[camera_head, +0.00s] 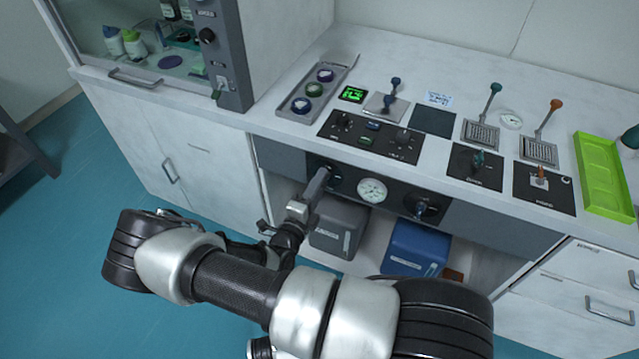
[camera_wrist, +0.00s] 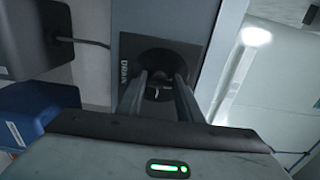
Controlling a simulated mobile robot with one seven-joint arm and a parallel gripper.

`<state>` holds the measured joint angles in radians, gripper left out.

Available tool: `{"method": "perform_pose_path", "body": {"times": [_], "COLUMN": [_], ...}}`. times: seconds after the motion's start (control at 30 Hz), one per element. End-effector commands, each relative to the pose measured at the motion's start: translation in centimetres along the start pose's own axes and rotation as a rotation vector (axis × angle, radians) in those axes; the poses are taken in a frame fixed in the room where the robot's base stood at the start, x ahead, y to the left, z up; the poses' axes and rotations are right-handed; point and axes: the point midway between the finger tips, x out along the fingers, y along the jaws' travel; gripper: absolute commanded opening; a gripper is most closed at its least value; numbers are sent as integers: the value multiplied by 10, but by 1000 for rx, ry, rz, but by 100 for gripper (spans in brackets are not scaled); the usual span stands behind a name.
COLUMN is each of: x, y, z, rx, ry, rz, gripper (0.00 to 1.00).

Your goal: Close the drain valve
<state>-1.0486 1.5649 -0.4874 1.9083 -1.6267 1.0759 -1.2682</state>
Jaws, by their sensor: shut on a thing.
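The drain valve is a dark knob in a round recess on the black front panel, and its handle (camera_wrist: 160,92) shows between my fingers in the wrist view. The word DRAIN is printed beside it. My gripper (camera_wrist: 161,88) is shut on this handle, with one finger on each side. In the head view my gripper (camera_head: 320,182) reaches the left knob (camera_head: 335,178) of the front panel from the front. My fingers hide part of the handle, and its exact turn angle is hard to tell.
A round gauge (camera_head: 372,190) and a second dark knob (camera_head: 425,207) sit to the right on the same panel. A grey container (camera_head: 340,228) and a blue container (camera_head: 415,248) stand in the open bay below. The worktop above carries several levers and a green tray (camera_head: 604,175).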

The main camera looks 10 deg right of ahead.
Motion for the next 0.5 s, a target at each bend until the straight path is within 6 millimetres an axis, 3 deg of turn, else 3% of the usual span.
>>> {"method": "perform_pose_path", "body": {"times": [0.2, 0.23, 0.33, 0.5], "x": [0, 0, 0, 0], "y": [0, 0, 0, 0], "z": [0, 0, 0, 0], "rx": [-3, -3, -2, -1], "ry": [-1, -1, -1, -1], "rz": [1, 1, 1, 1], "gripper": [10, 34, 51, 52]}}
